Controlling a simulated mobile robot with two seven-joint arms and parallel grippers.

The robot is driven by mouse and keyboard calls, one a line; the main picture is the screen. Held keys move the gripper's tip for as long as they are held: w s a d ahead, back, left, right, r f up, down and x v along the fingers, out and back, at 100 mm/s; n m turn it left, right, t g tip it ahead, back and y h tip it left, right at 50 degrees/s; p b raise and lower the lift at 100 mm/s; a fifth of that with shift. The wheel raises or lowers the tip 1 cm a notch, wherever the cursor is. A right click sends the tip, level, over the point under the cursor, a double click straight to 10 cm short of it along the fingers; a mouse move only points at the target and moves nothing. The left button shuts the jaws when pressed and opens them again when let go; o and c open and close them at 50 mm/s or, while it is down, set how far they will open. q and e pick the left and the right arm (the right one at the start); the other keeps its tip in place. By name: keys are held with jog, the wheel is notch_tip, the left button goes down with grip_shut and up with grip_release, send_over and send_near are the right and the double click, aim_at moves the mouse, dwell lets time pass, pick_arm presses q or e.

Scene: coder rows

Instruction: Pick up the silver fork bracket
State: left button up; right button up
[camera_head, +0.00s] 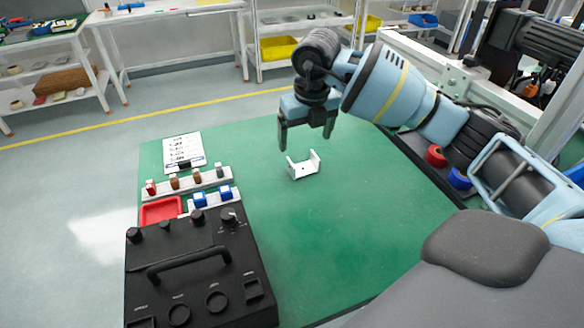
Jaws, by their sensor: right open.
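The silver fork bracket (304,170) lies on the green table top (330,235), a pale U-shaped piece with two upright sides. My right gripper (306,141) hangs above and just behind the bracket, fingers pointing down. Its two fingers are apart, with nothing between them. The bracket appears free of the fingers, and the exact gap in height is hard to tell. My left gripper is not in view.
A black control box (200,275) with knobs and a handle stands at the front left. Behind it are a red tray (161,210), white racks with small parts, and a clipboard (183,150). Shelves stand at the back.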

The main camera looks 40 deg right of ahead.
aim_at(302, 168)
jog(key=shift+w+f, duration=0.1)
jog(key=shift+f, duration=1.2)
jog(key=shift+a+f, duration=0.1)
jog(key=shift+f, duration=2.45)
jog(key=shift+c, duration=0.3)
jog(key=c, duration=1.1)
jog(key=shift+o, duration=0.2)
jog(key=shift+r, duration=0.1)
